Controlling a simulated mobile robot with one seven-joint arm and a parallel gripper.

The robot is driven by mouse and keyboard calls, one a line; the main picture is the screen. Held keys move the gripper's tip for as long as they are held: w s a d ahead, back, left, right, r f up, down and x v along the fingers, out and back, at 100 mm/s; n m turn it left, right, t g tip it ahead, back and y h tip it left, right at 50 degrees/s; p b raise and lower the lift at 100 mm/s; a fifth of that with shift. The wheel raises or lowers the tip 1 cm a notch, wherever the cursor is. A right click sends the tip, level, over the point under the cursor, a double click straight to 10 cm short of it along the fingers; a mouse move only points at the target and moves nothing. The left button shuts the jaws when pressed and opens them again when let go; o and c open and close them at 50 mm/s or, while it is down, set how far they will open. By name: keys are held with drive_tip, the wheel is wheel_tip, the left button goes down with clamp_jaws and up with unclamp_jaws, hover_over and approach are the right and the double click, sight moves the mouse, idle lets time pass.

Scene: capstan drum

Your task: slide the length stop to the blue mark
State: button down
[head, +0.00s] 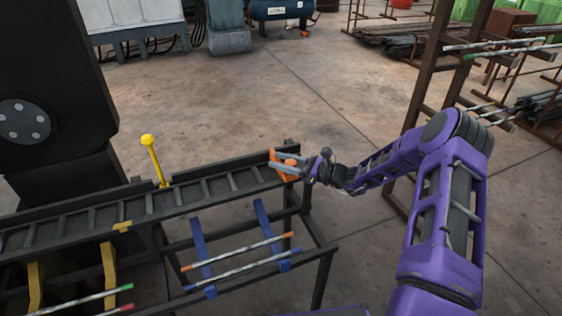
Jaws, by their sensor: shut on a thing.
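The length stop is an orange piece (284,175) at the right end of the dark roller track (100,213). My gripper (283,164) comes in from the right and is shut on the orange stop, its grey fingers covering part of it. I see no clear blue mark on the track. A small yellow mark (122,227) shows on the track's front edge, well left of the stop.
A yellow lever with a round knob (148,141) rises behind the track. A dark machine (50,110) stands at left; a rusty rack (425,80) stands behind my arm.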

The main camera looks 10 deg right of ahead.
drive_tip(key=shift+c, duration=1.8)
unclamp_jaws()
drive_tip(key=shift+w+d, duration=0.15)
drive_tip(key=shift+d, duration=0.25)
drive_tip(key=shift+a, duration=0.1)
drive_tip(key=p+v, duration=0.1)
drive_tip(key=v, duration=1.6)
